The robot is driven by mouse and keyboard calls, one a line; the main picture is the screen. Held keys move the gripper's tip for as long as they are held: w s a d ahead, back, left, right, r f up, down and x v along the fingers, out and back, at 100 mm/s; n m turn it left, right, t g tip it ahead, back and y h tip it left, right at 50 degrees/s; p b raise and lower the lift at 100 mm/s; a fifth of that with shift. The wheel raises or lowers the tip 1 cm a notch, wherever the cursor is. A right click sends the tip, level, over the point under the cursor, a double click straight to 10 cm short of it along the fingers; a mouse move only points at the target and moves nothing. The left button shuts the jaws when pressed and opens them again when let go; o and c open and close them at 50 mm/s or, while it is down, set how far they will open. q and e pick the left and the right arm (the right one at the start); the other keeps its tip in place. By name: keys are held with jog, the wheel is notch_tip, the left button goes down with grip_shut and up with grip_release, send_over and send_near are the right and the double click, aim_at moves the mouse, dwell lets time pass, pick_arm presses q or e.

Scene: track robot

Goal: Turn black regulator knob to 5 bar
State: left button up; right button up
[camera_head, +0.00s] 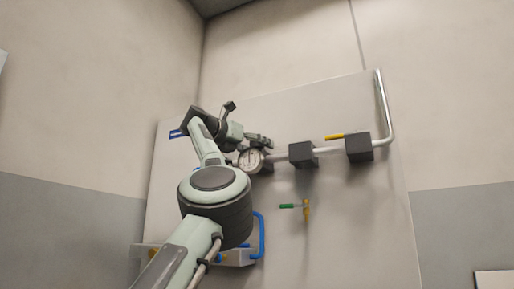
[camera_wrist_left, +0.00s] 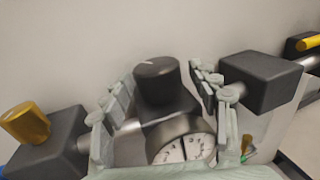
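The black regulator knob (camera_wrist_left: 157,75) stands up between the fingers of my left gripper (camera_wrist_left: 160,80) in the left wrist view. The fingers are spread, one on each side, and gaps show between them and the knob. The round white pressure gauge (camera_wrist_left: 184,149) sits just below the knob; its lower part is cut off and its reading is too small to tell. In the head view the gauge (camera_head: 250,161) shows under my left gripper (camera_head: 262,141), which hides the knob. My right gripper is in neither view.
Black blocks (camera_head: 302,155) sit along a silver pipe (camera_head: 383,105) on the panel (camera_head: 345,230), one with a yellow handle (camera_head: 335,137). A green-handled valve (camera_head: 288,206) and a blue hose (camera_head: 261,238) are lower. In the wrist view a gold cylinder (camera_wrist_left: 26,122) is left of the gripper.

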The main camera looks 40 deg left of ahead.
pick_arm(q)
jog(key=s, duration=1.2)
jog(key=shift+d, duration=0.3)
